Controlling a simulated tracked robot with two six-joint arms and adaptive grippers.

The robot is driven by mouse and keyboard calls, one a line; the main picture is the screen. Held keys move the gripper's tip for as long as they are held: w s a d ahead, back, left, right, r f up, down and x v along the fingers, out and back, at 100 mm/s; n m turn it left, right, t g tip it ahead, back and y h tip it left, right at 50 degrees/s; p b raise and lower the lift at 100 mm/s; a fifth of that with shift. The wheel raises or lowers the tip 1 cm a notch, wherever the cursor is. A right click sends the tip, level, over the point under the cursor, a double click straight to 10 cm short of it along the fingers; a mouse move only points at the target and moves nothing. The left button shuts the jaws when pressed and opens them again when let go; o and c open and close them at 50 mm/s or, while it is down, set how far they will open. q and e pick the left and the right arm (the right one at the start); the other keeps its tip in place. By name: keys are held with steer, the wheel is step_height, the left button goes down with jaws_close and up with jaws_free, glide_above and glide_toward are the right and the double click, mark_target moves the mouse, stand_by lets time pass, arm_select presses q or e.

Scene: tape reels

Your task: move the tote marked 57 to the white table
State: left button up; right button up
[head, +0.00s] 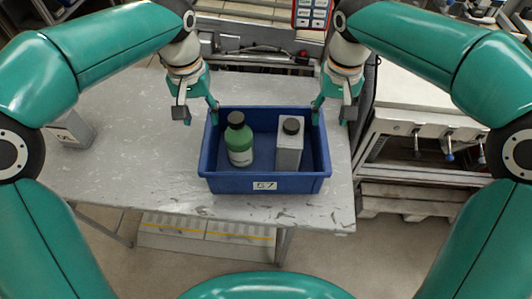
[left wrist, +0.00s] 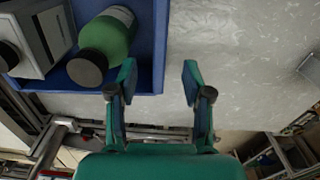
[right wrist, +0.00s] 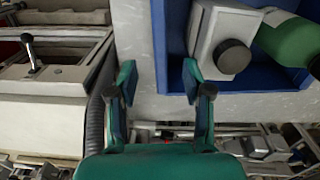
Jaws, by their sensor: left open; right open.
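The blue tote (head: 265,184) with a label reading 57 on its front stands on a worn grey table (head: 120,165). Inside it are a green bottle (head: 240,147) with a dark cap and a grey-white container (head: 289,148) with a black cap. My left gripper (head: 198,112) is open at the tote's left wall; in the left wrist view (left wrist: 155,85) the wall lies between its fingers. My right gripper (head: 332,110) is open at the right wall, also between its fingers in the right wrist view (right wrist: 158,88). A white-topped table (head: 415,95) stands at the right.
A grey container (head: 72,130) with a label stands at the table's left. Levers (head: 449,156) hang on the white-topped table's front edge. A pallet (head: 410,200) lies below it. Equipment (head: 255,55) stands behind the grey table. The table left of the tote is mostly clear.

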mark_target(207, 136)
arm_select(q)
step_height(207, 136, down, 8)
steer(key=shift+f, duration=0.25)
arm_select(e)
step_height(207, 136, down, 8)
steer(key=shift+f, duration=0.25)
arm_select(q)
jaws_close()
arm_select(e)
jaws_close()
arm_select(q)
steer(key=shift+r, duration=0.1)
arm_select(e)
steer(key=shift+r, duration=0.1)
